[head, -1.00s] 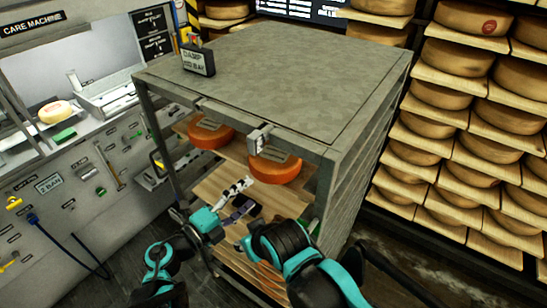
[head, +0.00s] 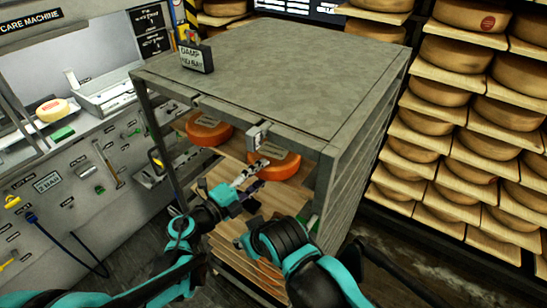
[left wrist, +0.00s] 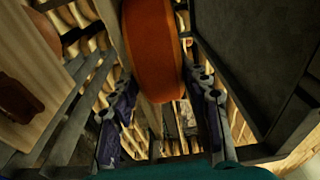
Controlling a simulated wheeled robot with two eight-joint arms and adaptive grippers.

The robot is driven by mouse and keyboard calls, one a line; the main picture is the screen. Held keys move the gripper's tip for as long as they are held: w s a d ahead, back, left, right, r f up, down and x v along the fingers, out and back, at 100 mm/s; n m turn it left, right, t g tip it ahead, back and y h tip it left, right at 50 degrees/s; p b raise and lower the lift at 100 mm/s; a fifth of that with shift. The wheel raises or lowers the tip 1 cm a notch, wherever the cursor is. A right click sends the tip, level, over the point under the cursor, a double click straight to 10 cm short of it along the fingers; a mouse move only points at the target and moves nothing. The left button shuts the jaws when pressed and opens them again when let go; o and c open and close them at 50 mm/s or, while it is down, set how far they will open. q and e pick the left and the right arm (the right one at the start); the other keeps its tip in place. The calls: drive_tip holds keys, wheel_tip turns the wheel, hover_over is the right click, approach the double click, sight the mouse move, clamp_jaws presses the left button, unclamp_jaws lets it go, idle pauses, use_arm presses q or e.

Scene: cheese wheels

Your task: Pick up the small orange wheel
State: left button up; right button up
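Two orange wheels lie on the rack's upper shelf in the head view. One orange wheel (head: 285,168) is at the right, partly behind a bracket; the other orange wheel (head: 208,132) is at the left. Which is smaller I cannot tell for sure. My left gripper (head: 258,177) is open at the front of the right wheel. In the left wrist view an orange wheel (left wrist: 153,45) lies ahead, in line with the gap between the spread fingers (left wrist: 160,90); contact is not visible.
The rack's grey top (head: 280,75) overhangs the shelf, with a metal bracket (head: 257,135) at its front edge. Wooden boards (head: 262,205) lie lower in the rack. A small sign (head: 196,57) stands on top. Shelves of cheese wheels (head: 440,97) line the right.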

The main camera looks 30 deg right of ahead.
use_arm(q)
clamp_jaws()
drive_tip(key=shift+r, duration=0.15)
